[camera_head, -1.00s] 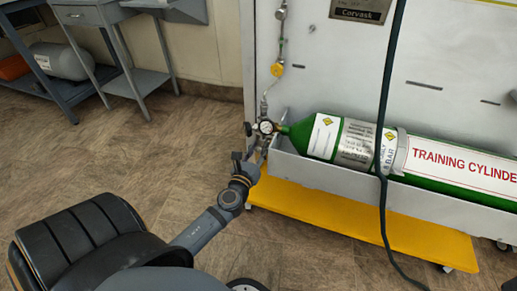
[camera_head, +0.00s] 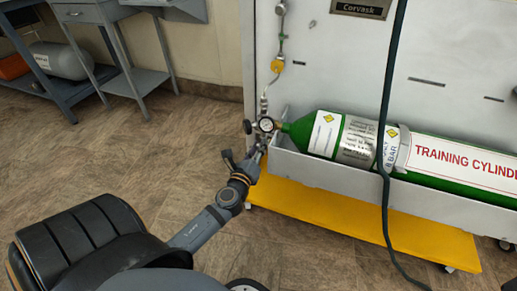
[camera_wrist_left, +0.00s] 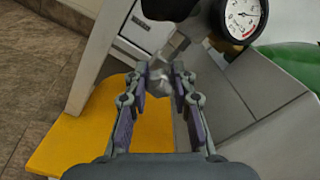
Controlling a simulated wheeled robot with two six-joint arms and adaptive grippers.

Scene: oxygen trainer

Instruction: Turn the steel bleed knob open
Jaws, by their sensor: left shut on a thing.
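My left gripper (camera_wrist_left: 160,82) is shut on the steel bleed knob (camera_wrist_left: 159,88), a small shiny grey piece between its fingertips in the left wrist view. The fingers hide part of the knob. A round white-faced gauge (camera_wrist_left: 241,16) sits above and to the right of the fingertips, beside black fittings. In the head view the left gripper (camera_head: 257,153) reaches up to just below the gauge (camera_head: 266,125) at the neck of the green cylinder (camera_head: 298,130). The knob is too small to make out there. My right gripper is in neither view.
The green cylinder lies in a grey trough (camera_head: 330,173) on the trainer panel, above a yellow base (camera_head: 340,215). A dark hose (camera_head: 386,120) hangs in front of it. A grey side table (camera_head: 125,60) stands back left. The floor on the left is clear.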

